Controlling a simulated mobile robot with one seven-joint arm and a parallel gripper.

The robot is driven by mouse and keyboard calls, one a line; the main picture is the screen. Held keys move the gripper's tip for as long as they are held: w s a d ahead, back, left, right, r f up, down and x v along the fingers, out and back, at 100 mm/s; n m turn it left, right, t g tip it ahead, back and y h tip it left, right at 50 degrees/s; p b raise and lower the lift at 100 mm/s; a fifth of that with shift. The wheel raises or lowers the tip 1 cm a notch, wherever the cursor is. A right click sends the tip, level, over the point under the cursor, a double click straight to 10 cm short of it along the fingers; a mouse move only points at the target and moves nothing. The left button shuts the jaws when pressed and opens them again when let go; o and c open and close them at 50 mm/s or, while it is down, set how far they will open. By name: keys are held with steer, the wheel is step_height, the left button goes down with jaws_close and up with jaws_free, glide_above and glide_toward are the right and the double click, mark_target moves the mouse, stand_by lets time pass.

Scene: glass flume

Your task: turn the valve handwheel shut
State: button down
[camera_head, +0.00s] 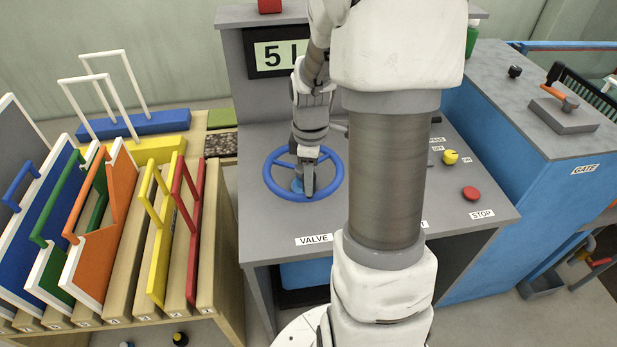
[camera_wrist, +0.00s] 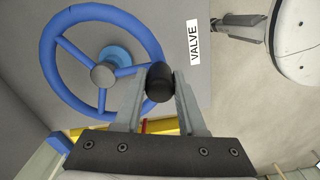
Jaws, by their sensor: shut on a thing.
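The blue valve handwheel (camera_head: 336,188) lies on the sloping grey console panel, above the VALVE label. In the wrist view its rim (camera_wrist: 46,62), spokes and grey hub fill the upper left. A black knob (camera_wrist: 159,83) stands at the rim's right side. My gripper (camera_head: 308,190) is over the near part of the wheel, pointing down. In the wrist view its two fingers (camera_wrist: 158,88) are closed on either side of the black knob. In the head view the knob is hidden by the gripper.
A yellow knob (camera_head: 450,157) and red STOP button (camera_head: 471,193) sit right of the wheel. A display (camera_head: 279,55), partly covered by my arm, stands behind. A wooden rack (camera_head: 205,285) with coloured panels is close at left; a blue GATE cabinet (camera_head: 500,225) is right.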

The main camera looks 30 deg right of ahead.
steer(key=shift+d+r, duration=0.1)
steer(key=c, duration=0.5)
jaws_free()
step_height(320, 180, up, 17)
steer(key=p, duration=0.1)
steer(key=shift+r, duration=0.15)
